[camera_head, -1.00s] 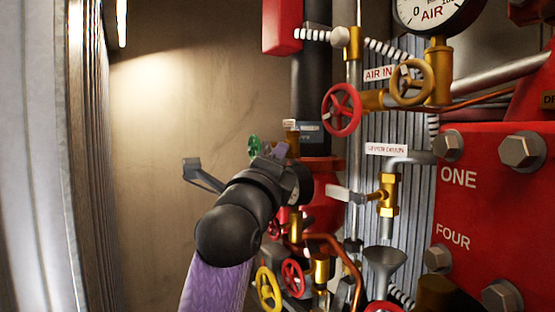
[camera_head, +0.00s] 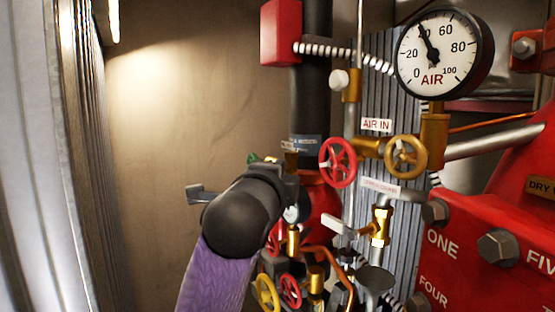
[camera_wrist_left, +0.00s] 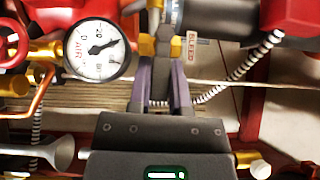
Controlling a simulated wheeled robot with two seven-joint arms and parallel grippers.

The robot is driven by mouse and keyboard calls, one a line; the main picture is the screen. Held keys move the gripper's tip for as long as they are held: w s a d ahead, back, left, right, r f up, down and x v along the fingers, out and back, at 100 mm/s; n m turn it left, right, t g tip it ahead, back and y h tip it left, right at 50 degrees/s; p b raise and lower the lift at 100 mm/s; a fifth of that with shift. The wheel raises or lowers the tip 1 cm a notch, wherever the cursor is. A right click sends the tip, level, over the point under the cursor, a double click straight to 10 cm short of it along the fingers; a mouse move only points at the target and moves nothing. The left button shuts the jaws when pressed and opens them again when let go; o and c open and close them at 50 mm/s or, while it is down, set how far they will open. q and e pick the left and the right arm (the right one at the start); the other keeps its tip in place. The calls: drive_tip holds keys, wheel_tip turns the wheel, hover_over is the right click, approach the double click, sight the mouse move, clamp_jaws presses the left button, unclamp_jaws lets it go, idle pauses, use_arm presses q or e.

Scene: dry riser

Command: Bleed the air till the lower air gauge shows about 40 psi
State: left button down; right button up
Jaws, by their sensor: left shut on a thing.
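My left gripper (camera_wrist_left: 160,80) is shut on a small grey and brass part, apparently the bleed valve handle (camera_wrist_left: 161,50), beside a dark pipe with a BLEED label (camera_wrist_left: 190,48). The lower air gauge (camera_wrist_left: 97,50) shows sideways in the left wrist view, left of the fingers. Its needle appears to point near 40, but the exact reading is hard to tell. In the head view this gauge (camera_head: 291,214) is mostly hidden behind my left wrist, as are the fingertips. My right gripper is not in view.
A larger air gauge (camera_head: 437,55) at upper right reads about 40. Below it are a red handwheel (camera_head: 338,162) and a brass handwheel (camera_head: 406,157) near the AIR IN label. A red panel (camera_head: 480,235) fills the lower right. The beige wall at left is clear.

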use_arm(q)
drive_tip(key=shift+r+n+g+p, duration=0.1)
drive_tip(key=shift+n+g+p, duration=0.2)
drive_tip(key=c, duration=0.6)
unclamp_jaws()
drive_tip(key=shift+o, duration=0.2)
